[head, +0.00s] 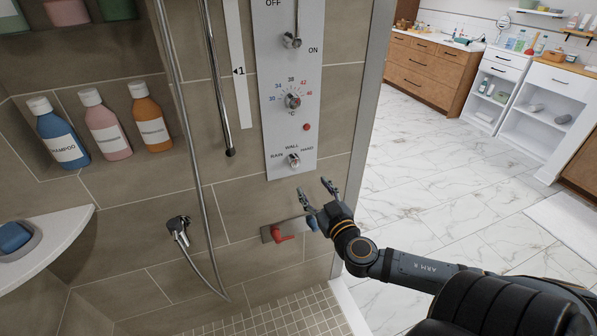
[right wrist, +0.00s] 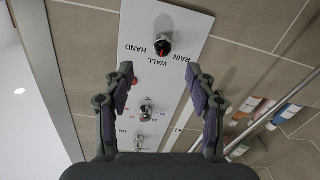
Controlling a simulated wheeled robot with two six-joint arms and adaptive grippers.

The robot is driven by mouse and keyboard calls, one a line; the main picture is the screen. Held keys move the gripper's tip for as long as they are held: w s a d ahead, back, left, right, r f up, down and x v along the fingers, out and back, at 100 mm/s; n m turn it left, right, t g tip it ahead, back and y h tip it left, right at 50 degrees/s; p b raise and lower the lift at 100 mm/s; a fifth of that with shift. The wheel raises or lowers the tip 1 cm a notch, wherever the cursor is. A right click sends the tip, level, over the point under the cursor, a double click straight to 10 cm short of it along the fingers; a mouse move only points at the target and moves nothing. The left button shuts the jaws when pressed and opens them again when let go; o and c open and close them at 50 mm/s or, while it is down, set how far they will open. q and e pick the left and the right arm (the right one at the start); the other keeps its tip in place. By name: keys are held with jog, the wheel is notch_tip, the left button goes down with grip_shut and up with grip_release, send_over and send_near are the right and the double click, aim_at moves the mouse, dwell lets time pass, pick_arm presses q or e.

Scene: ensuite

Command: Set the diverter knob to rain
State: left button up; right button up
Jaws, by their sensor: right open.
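The diverter knob (head: 294,160) is a small metal knob near the bottom of the grey shower panel (head: 280,136). RAIN is printed on its left, WALL above it and HAND on its right. In the right wrist view the panel is upside down and the knob (right wrist: 162,45) shows beyond the fingertips. My left gripper is not in view.
Above the knob are a red button (head: 306,127), a temperature dial (head: 292,101) and an on-off lever (head: 292,41). Red (head: 283,234) and blue (head: 312,223) valve handles sit on the wall by my right gripper. A hose (head: 189,150) hangs to the left.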

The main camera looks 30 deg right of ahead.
jog(key=b, duration=0.3)
send_near(296, 164)
jog(key=a+x, duration=0.1)
jog(key=x, duration=0.2)
jog(key=w, duration=0.1)
jog(key=w+d, duration=0.2)
jog(key=w, duration=0.1)
jog(key=shift+w+r+p, duration=0.1)
jog(key=shift+p, duration=0.25)
jog(key=shift+w+d, duration=0.1)
jog(key=shift+w, duration=0.45)
jog(key=shift+c, duration=0.2)
jog(key=c, duration=1.1)
